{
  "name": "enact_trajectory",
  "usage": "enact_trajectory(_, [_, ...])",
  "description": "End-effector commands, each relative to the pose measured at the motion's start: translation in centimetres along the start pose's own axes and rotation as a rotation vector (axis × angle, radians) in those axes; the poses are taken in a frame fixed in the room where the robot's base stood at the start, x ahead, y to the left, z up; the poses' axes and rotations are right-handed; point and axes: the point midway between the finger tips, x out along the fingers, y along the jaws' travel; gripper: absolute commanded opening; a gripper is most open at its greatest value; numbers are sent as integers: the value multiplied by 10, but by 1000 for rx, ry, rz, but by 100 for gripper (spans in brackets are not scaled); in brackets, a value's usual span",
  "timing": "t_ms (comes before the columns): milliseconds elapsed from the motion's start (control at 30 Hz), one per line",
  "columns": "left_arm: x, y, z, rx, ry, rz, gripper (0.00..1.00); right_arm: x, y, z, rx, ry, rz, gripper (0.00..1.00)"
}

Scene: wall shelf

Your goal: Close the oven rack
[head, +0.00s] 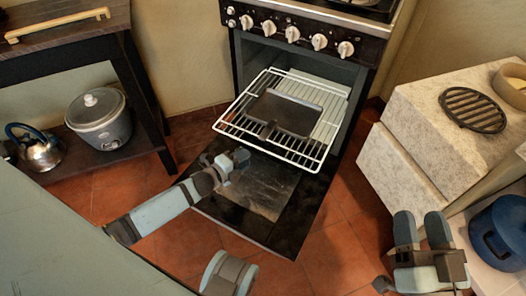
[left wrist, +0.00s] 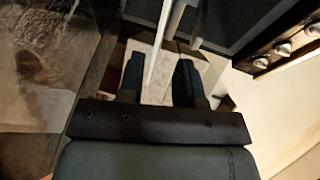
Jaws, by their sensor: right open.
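The white wire oven rack (head: 318,152) is pulled out of the oven, above the lowered oven door (head: 262,190). A dark flat pan (head: 285,115) lies on it. My left gripper (head: 241,158) is near the rack's front edge, at its left part. In the left wrist view the gripper's two dark fingers (left wrist: 158,78) stand apart, and a pale bar (left wrist: 163,45), seemingly of the rack, shows across the gap between them. I cannot tell whether it touches them. My right gripper (head: 422,222) is open and empty, at the lower right, well away from the rack.
Oven knobs (head: 292,34) line the panel above. At left, a low shelf holds a rice cooker (head: 100,122) and a kettle (head: 38,150). At right, a stone-topped cabinet (head: 425,100) carries a round black trivet (head: 472,109); a blue pot (head: 500,230) stands below.

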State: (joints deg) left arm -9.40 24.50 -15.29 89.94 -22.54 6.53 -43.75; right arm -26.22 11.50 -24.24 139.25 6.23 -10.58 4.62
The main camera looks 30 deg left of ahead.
Motion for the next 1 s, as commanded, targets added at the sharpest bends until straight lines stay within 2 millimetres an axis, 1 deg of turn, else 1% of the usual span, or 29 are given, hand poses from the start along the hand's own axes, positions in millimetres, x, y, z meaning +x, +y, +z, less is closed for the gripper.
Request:
enact_trajectory(33, [14,2,0,0,1,-4,32,-1,2,8,0,-16,-1,53])
enact_trajectory(200, [47,2,0,0,0,-2,32,-2,4,23,3,-66,-3,53])
enact_trajectory(300, [62,2,0,0,0,-1,32,-2,5,29,5,-90,-5,53])
enact_trajectory(400, [73,1,0,-1,0,-1,32,-2,6,33,6,-107,-6,53])
enact_trajectory(567, [80,1,0,-2,0,1,32,-2,6,36,6,-121,-7,53])
enact_trajectory(800, [80,0,0,-2,0,1,32,-2,6,36,6,-122,-7,53])
enact_trajectory(833, [80,0,0,-2,0,1,30,-2,6,36,6,-122,-7,53])
enact_trajectory(867, [80,0,0,-2,0,0,23,-2,6,36,6,-122,-7,53])
enact_trajectory(900, [80,0,0,-2,0,0,14,-2,6,36,6,-121,-7,53])
enact_trajectory(967, [80,0,0,-2,0,0,0,-2,6,36,6,-121,-7,53])
enact_trajectory(1000, [80,0,0,-2,0,0,0,-2,6,36,6,-121,-7,53])
